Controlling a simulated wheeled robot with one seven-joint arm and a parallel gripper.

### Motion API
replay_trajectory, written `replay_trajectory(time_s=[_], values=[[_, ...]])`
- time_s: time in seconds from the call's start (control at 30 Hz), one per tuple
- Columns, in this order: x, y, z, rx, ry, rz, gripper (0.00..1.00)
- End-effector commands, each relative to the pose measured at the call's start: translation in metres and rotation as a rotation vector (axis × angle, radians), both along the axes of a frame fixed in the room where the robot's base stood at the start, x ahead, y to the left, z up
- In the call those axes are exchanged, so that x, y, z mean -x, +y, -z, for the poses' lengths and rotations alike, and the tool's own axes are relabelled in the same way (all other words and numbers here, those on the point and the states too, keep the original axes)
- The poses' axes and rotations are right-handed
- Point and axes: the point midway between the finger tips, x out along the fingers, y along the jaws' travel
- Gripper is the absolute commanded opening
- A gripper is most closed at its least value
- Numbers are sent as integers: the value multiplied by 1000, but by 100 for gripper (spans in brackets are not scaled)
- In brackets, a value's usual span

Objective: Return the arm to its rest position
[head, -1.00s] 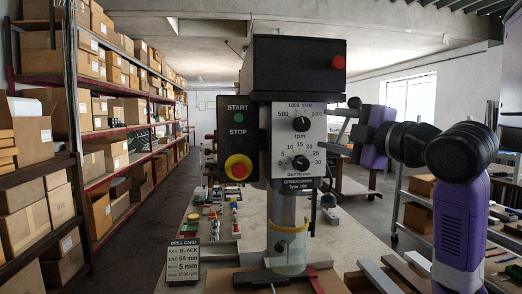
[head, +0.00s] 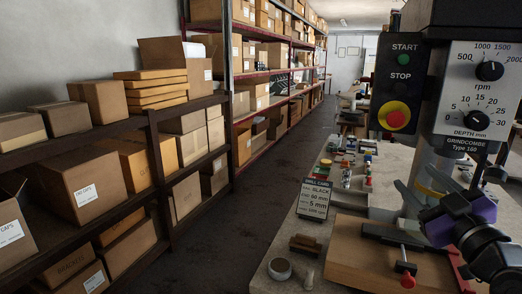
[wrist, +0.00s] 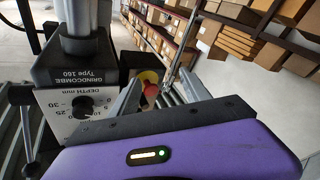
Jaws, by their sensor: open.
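My purple gripper (head: 420,186) is at the right of the head view, in front of the drill press column (head: 436,158). Its two grey fingers are apart and point up and left, with nothing seen between them. Part of my arm runs off the lower right edge. In the wrist view the gripper (wrist: 157,88) has its fingers spread. The red and yellow stop button (wrist: 150,84) shows in the background between them, and the depth dial (wrist: 84,106) appears upside down to the left.
The drill press control box (head: 402,85) stands close to my gripper. A wooden board (head: 345,240) with a red-knobbed clamp lies below it. A drill card (head: 312,198) and small parts stand on the bench (head: 290,215). Shelves of boxes (head: 150,130) line the left; the aisle floor (head: 245,205) is clear.

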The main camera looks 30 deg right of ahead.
Motion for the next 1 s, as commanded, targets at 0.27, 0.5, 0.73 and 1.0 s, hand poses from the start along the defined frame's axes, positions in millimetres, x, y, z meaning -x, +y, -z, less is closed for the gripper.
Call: replay_trajectory(time_s=[0.27,0.5,0.73,1.0], values=[[-1,81,110,-271,-13,-41,55],[32,155,188,-430,25,-68,55],[89,220,243,-523,94,-109,55],[176,278,277,-571,198,-197,55]])
